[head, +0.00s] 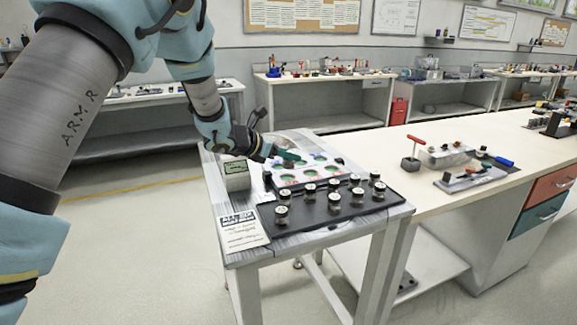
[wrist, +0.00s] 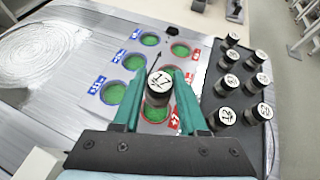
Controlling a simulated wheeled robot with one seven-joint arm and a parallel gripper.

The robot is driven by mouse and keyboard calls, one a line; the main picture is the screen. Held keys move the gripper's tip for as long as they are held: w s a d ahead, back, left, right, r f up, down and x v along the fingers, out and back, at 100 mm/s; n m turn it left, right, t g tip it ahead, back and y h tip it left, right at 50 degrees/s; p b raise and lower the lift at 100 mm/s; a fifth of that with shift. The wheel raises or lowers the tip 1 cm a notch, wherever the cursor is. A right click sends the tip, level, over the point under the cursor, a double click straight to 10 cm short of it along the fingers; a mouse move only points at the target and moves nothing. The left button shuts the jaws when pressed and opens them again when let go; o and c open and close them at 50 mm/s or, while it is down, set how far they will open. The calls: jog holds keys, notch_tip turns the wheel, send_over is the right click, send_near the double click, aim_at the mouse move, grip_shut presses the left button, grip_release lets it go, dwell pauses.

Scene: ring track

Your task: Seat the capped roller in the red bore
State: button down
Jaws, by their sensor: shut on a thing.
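In the wrist view my gripper (wrist: 157,92) has its teal fingers closed on a dark roller (wrist: 157,99) with a white cap marked 17. The roller looks upright and stands over the near red-ringed bore (wrist: 155,115). That bore has a green floor and is partly hidden by the roller and fingers. I cannot tell whether the roller's lower end is above the bore or in it. Another red-ringed bore (wrist: 180,49) lies farther off, and blue-ringed bores (wrist: 113,94) line the left side of the plate. In the head view my gripper (head: 287,157) is over the white plate (head: 328,174).
A black tray (head: 335,217) with several white-capped rollers (head: 310,190) stands beside the plate. A grey box (head: 236,178) and a printed card (head: 238,231) are on the table's left side. A long bench (head: 420,190) with tools adjoins on the right.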

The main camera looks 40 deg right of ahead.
aim_at(285, 165)
jog(key=shift+f+p, duration=0.35)
jog(key=shift+f, duration=1.55)
jog(key=shift+f, duration=0.1)
jog(key=shift+c, duration=2.2)
grip_release()
jog(key=shift+a+r, duration=0.1)
jog(key=shift+r, duration=0.1)
jog(key=b+v, duration=0.3)
jog(key=v, duration=0.8)
jog(key=shift+a+r, duration=0.15)
jog(key=shift+a, duration=0.25)
